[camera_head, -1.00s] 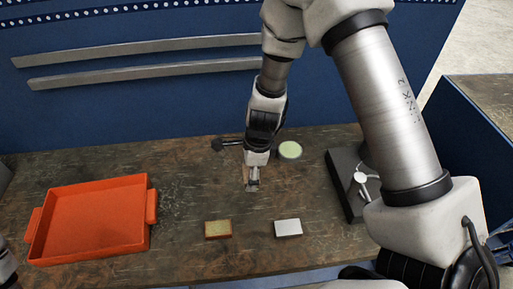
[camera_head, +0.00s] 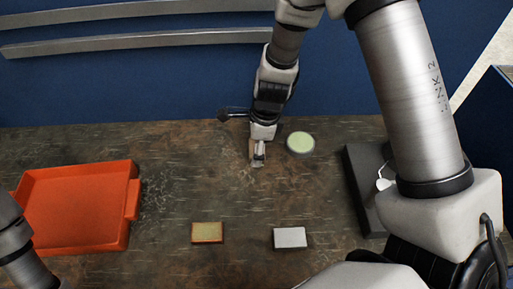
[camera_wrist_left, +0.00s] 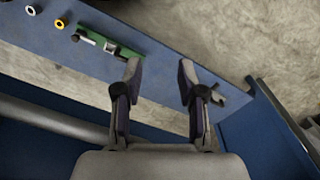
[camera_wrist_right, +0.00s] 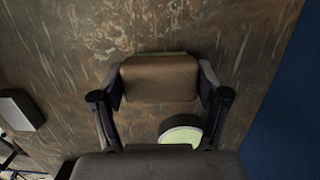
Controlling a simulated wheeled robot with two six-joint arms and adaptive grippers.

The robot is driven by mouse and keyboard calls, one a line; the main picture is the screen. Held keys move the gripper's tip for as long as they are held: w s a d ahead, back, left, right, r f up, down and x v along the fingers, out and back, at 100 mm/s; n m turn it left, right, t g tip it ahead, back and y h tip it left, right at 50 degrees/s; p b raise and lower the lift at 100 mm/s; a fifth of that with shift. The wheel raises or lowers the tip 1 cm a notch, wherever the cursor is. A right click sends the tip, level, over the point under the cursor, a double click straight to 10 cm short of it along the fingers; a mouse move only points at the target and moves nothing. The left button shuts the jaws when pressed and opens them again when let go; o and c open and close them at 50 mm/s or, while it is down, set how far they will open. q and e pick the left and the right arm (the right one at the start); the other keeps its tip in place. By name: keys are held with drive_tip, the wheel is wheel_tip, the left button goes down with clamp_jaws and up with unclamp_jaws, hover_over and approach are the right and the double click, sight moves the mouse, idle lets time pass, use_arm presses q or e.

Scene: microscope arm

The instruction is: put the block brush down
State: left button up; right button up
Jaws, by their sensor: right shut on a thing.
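The block brush (camera_wrist_right: 160,80) is a brown block with a thin greenish edge on its far side. My right gripper (camera_wrist_right: 160,88) is shut on it, one finger at each end. In the head view my right gripper (camera_head: 258,160) points down at the back middle of the table, and the brush is mostly hidden. I cannot tell whether the brush touches the table. My left gripper (camera_wrist_left: 160,75) is open and empty in the left wrist view, away from the brush. The head view shows only part of my left arm, at the lower left.
A round pale green disc (camera_head: 300,142) lies just right of my right gripper. An orange tray (camera_head: 135,200) is at left. A yellowish block (camera_head: 207,232) and a white block (camera_head: 290,238) lie in front. A dark box (camera_head: 362,205) is at right. The middle table (camera_head: 220,190) is clear.

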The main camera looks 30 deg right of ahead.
drive_tip(key=shift+f, duration=0.25)
drive_tip(key=o, duration=1.3)
drive_tip(key=shift+w+d, duration=0.1)
drive_tip(key=shift+d, duration=0.05)
drive_tip(key=shift+r, duration=0.15)
drive_tip(key=shift+r+p, duration=0.3)
drive_tip(key=r+p, duration=0.1)
drive_tip(key=r, duration=0.2)
drive_tip(key=d+r+p, duration=0.1)
drive_tip(key=r, duration=0.3)
drive_tip(key=r+p, duration=0.1)
drive_tip(key=r, duration=0.3)
drive_tip(key=shift+s+d+r, duration=0.25)
drive_tip(key=shift+s+d, duration=0.05)
drive_tip(key=shift+s, duration=0.1)
